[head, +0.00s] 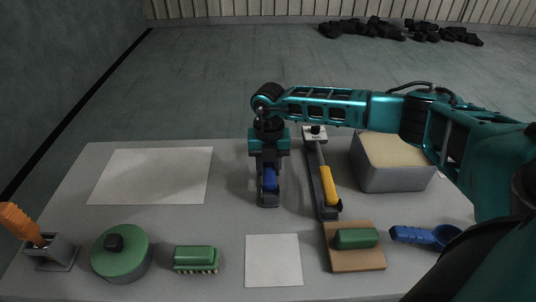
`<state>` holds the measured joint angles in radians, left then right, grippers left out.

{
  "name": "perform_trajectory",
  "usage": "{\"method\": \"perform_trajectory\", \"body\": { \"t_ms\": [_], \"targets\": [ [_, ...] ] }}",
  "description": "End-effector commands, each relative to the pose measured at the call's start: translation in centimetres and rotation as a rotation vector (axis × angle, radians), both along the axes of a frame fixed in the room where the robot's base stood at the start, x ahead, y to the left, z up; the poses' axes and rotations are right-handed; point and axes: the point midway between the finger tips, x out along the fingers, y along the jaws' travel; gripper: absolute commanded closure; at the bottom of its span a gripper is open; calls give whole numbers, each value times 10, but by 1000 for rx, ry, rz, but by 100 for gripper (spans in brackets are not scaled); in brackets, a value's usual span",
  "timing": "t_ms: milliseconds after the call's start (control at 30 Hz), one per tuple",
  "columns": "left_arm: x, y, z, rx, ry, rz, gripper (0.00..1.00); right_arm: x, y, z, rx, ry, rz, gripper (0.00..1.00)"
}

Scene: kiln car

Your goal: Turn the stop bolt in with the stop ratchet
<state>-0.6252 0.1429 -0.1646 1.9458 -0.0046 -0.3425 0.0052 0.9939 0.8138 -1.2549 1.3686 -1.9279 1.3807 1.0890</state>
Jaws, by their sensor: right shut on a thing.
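My right gripper (269,197) points down over the middle of the table and is shut on a small blue thing (269,178). The jaws hide most of that thing, so I cannot tell what it is. To its right, a long tool with a yellow handle (328,184), seemingly the stop ratchet, lies along a dark bar. Its far end reaches a pale labelled block (314,134) with a dark knob on top, possibly the stop bolt. The gripper is apart from the yellow handle. My left gripper is not in view.
On the table (225,220) are a grey tub (390,182), a board (354,260) with a green block, a blue scoop (425,236), a green brush (195,259), a green-lidded pot (121,254) and an orange-handled tool (20,223) in a holder. Two pale sheets lie flat.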

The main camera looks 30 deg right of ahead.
Motion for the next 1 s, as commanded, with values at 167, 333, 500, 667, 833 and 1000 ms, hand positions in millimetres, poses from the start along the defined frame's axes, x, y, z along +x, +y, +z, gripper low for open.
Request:
{"method": "perform_trajectory", "body": {
  "t_ms": [167, 333, 500, 667, 833, 1000],
  "targets": [
    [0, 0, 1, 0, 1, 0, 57, 1, 0, 2, 1, -3, 0, 100],
    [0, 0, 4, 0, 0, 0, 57, 1, 0, 5, 1, -3, 0, 100],
    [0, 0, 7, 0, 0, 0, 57, 1, 0, 8, 0, -2, 0, 100],
    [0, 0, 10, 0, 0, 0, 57, 1, 0, 12, 0, -1, 0, 100],
    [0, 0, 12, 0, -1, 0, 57, 1, 0, 13, 0, -1, 0, 100],
    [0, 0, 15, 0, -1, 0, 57, 1, 0, 17, 0, -1, 0, 100]
  ]
}}
